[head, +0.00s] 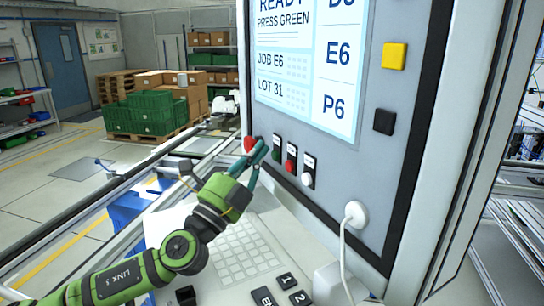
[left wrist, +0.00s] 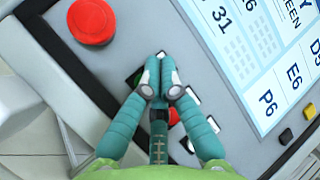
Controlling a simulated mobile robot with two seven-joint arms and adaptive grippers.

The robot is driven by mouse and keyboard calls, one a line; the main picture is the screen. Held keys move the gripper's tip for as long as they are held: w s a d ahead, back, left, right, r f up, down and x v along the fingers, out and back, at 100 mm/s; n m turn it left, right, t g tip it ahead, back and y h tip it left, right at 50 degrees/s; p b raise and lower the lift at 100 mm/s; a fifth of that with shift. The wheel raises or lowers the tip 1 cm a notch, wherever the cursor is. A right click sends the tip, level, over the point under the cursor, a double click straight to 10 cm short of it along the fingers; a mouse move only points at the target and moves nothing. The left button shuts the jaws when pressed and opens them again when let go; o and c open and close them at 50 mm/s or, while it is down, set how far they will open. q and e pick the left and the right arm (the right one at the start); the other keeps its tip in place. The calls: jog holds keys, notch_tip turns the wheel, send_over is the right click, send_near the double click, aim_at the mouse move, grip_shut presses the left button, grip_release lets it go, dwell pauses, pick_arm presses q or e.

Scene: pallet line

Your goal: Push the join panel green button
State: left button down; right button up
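The join panel (head: 340,160) is a grey upright panel with a lit screen (head: 305,60) reading "PRESS GREEN". Below the screen is a row of small buttons: the dark green button (head: 276,154), a red button (head: 291,165) and a white button (head: 307,180). My left gripper (head: 261,147) is in front of the panel, just left of the green button. In the left wrist view, its fingertips (left wrist: 159,80) are together and empty, covering most of the green button (left wrist: 137,76). I cannot tell whether they touch it. My right gripper is out of view.
A large red button (left wrist: 91,21) sits beside the row; it also shows behind my fingertips in the head view (head: 249,144). A keypad (head: 240,252) lies below the panel. A white plug with a cable (head: 355,213) sticks out at lower right.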

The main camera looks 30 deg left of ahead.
pick_arm(q)
jog(key=shift+g, duration=0.3)
jog(key=s+a+f+b, duration=0.1)
jog(key=b, duration=0.1)
jog(key=s+a+f+b, duration=0.1)
jog(key=s+f+b, duration=0.1)
jog(key=shift+s+a, duration=0.1)
jog(key=shift+s, duration=0.05)
jog(key=shift+w+r, duration=0.1)
jog(key=shift+w, duration=0.1)
jog(key=shift+s, duration=0.1)
dwell(0.4)
